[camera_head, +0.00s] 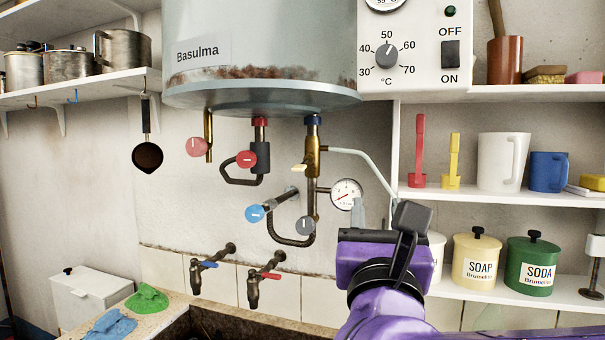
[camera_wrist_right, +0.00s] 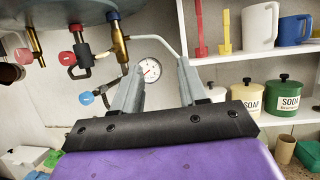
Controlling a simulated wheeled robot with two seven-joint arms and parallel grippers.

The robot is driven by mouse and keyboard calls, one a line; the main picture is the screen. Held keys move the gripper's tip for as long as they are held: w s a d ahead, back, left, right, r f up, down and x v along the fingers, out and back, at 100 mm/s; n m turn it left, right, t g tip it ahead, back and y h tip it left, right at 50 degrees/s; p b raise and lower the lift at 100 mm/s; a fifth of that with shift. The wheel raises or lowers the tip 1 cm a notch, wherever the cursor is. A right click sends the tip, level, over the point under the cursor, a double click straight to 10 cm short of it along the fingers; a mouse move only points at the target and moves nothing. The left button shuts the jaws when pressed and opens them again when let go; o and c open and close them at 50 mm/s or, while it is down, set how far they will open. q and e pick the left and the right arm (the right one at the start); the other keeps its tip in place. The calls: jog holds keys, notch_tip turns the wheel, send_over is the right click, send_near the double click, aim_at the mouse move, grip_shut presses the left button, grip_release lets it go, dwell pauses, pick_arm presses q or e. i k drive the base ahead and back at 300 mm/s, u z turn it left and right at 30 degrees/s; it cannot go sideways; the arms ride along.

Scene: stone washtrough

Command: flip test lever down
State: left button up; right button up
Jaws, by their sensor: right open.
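A brass valve (camera_head: 312,160) hangs under the blue-collared pipe of the boiler. A small pale lever (camera_head: 299,168) sticks out from its left side; I take this for the test lever. In the right wrist view the brass valve (camera_wrist_right: 119,44) is at upper left, left of the fingers. My right gripper (camera_head: 377,212) is below and to the right of the valve, apart from it. Its two grey fingers show spread and empty in the right wrist view (camera_wrist_right: 161,66). In the head view its wrist parts partly hide the fingers. My left gripper is out of view.
A pressure gauge (camera_head: 346,194) and a thin pale pipe (camera_head: 365,164) lie between gripper and valve in the head view. Shelves with a soda canister (camera_head: 529,266) stand at right.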

aim_at(302, 166)
jog(key=k, duration=0.9)
jog(key=u, duration=0.95)
jog(key=i, duration=1.25)
jog(key=z, duration=0.8)
jog(key=i, duration=0.35)
jog(key=z, duration=0.35)
